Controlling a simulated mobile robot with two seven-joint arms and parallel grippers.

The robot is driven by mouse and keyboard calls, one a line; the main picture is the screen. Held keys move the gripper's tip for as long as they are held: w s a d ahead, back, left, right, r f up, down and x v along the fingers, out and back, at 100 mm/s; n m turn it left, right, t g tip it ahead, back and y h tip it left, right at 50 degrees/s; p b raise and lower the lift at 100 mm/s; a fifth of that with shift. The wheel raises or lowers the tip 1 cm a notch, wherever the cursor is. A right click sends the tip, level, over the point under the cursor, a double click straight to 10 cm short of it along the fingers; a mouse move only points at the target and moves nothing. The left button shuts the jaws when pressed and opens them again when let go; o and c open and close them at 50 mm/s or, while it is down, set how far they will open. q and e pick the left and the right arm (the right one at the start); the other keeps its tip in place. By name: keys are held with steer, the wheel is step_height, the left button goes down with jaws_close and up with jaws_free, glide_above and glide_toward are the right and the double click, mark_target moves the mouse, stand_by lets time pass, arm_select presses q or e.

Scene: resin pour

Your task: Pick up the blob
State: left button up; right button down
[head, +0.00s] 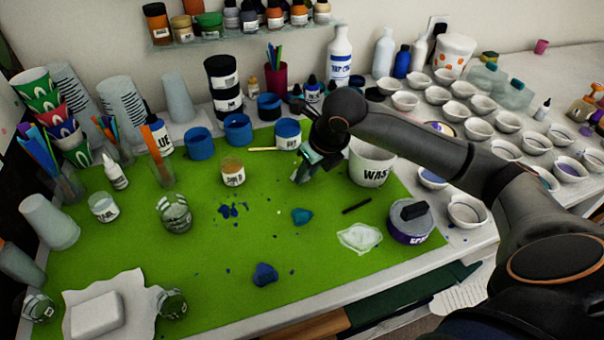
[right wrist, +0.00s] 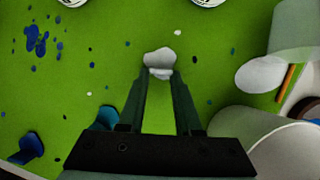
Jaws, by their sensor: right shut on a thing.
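My right gripper (head: 304,168) is above the green mat, left of the white waste cup. In the right wrist view my right gripper (right wrist: 160,74) is shut on a small white blob (right wrist: 158,58), which sits between the fingertips. In the head view only a pale bit shows at the tips. Other lumps lie on the mat: a teal one (head: 302,216), a dark blue one (head: 265,274) and a dark blue splatter (head: 233,210). My left gripper is not in view.
The waste cup (head: 371,164) stands close right of the gripper. Blue cups (head: 238,129) and a small jar (head: 233,172) stand behind and left. The mat's middle (head: 215,250) is mostly clear.

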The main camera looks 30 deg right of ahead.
stand_by(0.3)
steer(key=shift+r, duration=0.6)
arm_select(q)
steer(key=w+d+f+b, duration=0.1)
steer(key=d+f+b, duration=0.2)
steer(key=b, duration=0.3)
arm_select(e)
steer(key=s+d+r, duration=0.9)
steer(key=s+r, duration=0.1)
steer(key=r, duration=0.2)
arm_select(q)
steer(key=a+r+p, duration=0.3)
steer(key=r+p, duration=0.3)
steer(key=p, duration=0.3)
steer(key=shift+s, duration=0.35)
arm_select(e)
steer(key=shift+w+r, duration=0.25)
steer(key=shift+r, duration=0.55)
steer(key=shift+w+r, duration=0.3)
steer(key=shift+r, duration=0.5)
steer(key=shift+w+r, duration=0.25)
steer(key=shift+r, duration=0.55)
